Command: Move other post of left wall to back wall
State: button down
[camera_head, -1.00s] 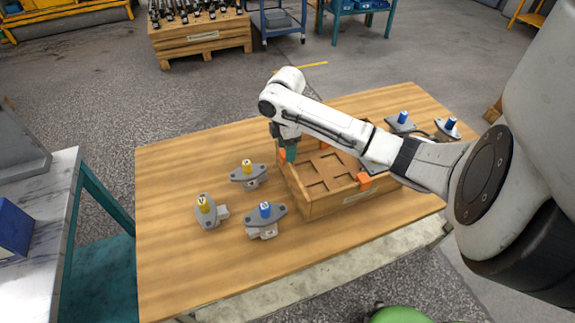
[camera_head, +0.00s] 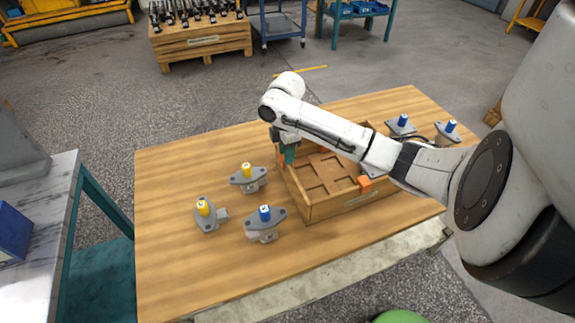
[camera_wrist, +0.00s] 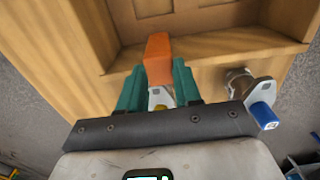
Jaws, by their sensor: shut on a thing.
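A wooden tray (camera_head: 325,209) with shallow recesses stands on the table. My gripper (camera_head: 289,156) is at the tray's left wall. In the wrist view its teal fingers (camera_wrist: 158,85) are closed on an orange post (camera_wrist: 158,58), which overlaps the tray's wall in the picture. I cannot tell whether the post still touches the wall. In the head view my gripper hides most of this post. The back wall is partly hidden by my arm.
Two yellow-topped motors (camera_head: 247,178) (camera_head: 207,214) and a blue-topped motor (camera_head: 264,224) stand left of the tray on the wooden table (camera_head: 165,270). Two more blue-topped parts (camera_head: 402,124) (camera_head: 447,131) stand at the right. The table's left front is clear.

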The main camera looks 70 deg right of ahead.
jog(key=shift+r, duration=0.1)
notch_tip(320, 180, up, 12)
jog(key=p, duration=1.1)
jog(key=shift+r, duration=0.2)
dwell(0.8)
dwell(0.4)
